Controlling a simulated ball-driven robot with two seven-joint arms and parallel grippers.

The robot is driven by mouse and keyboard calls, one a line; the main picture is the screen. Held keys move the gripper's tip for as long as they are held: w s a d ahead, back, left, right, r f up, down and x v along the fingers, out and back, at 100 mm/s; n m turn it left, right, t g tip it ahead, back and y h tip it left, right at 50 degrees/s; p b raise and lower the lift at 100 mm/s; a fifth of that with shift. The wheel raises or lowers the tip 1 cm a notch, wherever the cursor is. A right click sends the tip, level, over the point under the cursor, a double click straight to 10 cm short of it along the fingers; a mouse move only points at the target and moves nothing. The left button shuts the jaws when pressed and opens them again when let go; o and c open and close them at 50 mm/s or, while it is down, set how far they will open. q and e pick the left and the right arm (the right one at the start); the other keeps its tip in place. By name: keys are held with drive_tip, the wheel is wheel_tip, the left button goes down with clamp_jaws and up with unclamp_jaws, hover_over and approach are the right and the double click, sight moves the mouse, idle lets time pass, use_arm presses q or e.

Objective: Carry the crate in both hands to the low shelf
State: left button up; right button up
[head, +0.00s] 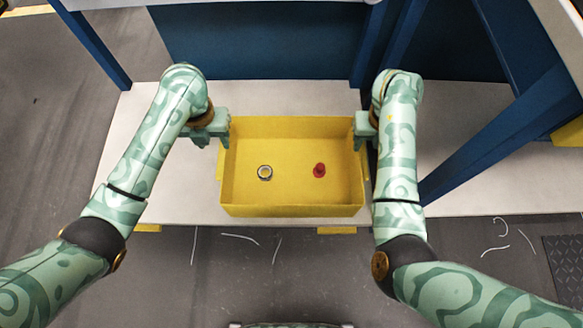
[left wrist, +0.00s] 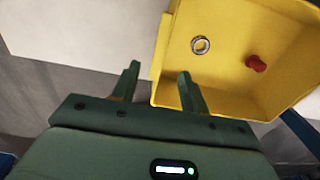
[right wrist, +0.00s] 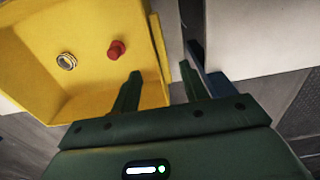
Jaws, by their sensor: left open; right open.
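The yellow crate (head: 292,211) sits level on the pale low shelf (head: 175,205), near its front edge. Inside it are a metal ring (head: 265,172) and a red knobbed piece (head: 319,170). My left gripper (head: 222,130) is open at the crate's left side, toward the back. In the left wrist view, its fingers (left wrist: 158,80) appear on either side of the crate's side wall. My right gripper (head: 360,130) is open at the right side. In the right wrist view, its fingers (right wrist: 159,82) likewise appear on either side of that wall. Contact cannot be told.
Blue posts and a dark blue panel (head: 260,40) stand behind the shelf. A slanting blue beam (head: 500,135) is at the right. Shelf room shows left of the crate. Thin pale strands (head: 240,238) lie on the grey floor in front.

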sight(221, 157)
use_arm(q)
wheel_tip(221, 157, down, 10)
drive_tip(key=shift+f, duration=0.1)
use_arm(e)
wheel_tip(221, 157, down, 10)
drive_tip(key=shift+f, duration=0.1)
use_arm(q)
clamp_jaws()
use_arm(e)
clamp_jaws()
